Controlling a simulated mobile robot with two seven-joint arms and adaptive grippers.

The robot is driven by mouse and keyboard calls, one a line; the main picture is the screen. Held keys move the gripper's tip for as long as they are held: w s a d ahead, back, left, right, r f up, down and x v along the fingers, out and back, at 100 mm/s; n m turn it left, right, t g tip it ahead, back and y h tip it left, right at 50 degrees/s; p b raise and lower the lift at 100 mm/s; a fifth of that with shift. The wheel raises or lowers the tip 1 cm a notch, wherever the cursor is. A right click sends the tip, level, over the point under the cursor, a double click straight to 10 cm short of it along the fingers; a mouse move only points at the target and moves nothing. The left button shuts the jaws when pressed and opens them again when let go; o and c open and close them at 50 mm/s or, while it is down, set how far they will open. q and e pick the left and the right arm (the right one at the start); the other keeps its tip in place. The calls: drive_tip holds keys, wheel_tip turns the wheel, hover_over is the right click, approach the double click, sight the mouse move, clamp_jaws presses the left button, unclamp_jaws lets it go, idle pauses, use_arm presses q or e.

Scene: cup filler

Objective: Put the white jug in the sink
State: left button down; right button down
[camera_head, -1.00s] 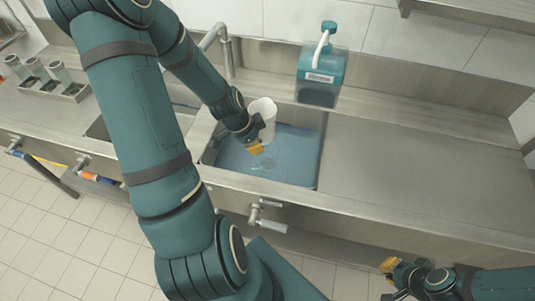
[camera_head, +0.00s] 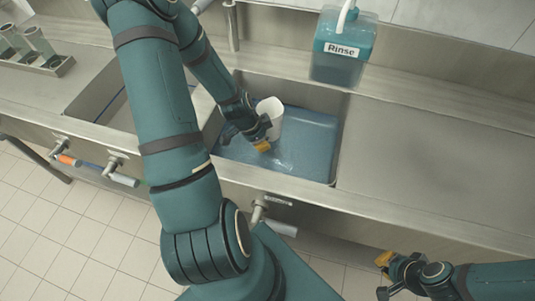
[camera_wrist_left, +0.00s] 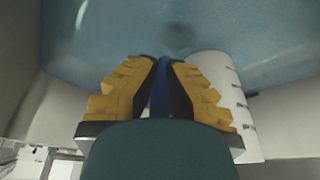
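The white jug (camera_head: 271,118) is upright inside the sink basin (camera_head: 341,130), over its blue floor or water. It also shows in the left wrist view (camera_wrist_left: 222,85), with marks on its side, close beside the fingers. My left gripper (camera_head: 262,146) is at the jug's front left, low in the basin. Its yellow fingers are nearly together in the wrist view (camera_wrist_left: 160,68), on a thin dark blue strip that seems to be the jug's handle. Whether the jug's base touches the sink floor is hidden. My right gripper (camera_head: 384,276) is open and empty, in front of the counter.
A teal "Rinse" container (camera_head: 343,48) stands behind the basin. The steel counter (camera_head: 430,140) to the right is bare. Another basin (camera_head: 117,100) lies to the left, with cups in a rack (camera_head: 42,65) beyond. A tap lever (camera_head: 275,225) sticks out at the front.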

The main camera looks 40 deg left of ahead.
use_arm(q)
drive_tip(key=shift+f+b, duration=0.55)
drive_tip(key=shift+f, duration=2.95)
drive_tip(key=shift+f, duration=0.1)
drive_tip(key=c, duration=1.1)
unclamp_jaws()
drive_tip(key=shift+c, duration=0.2)
drive_tip(key=shift+r, duration=0.25)
drive_tip(key=p+v, duration=0.2)
drive_tip(key=v, duration=0.9)
drive_tip(key=shift+s+a+r+p, duration=0.15)
drive_tip(key=shift+s+r+p, duration=0.1)
drive_tip(key=shift+r+p, duration=0.1)
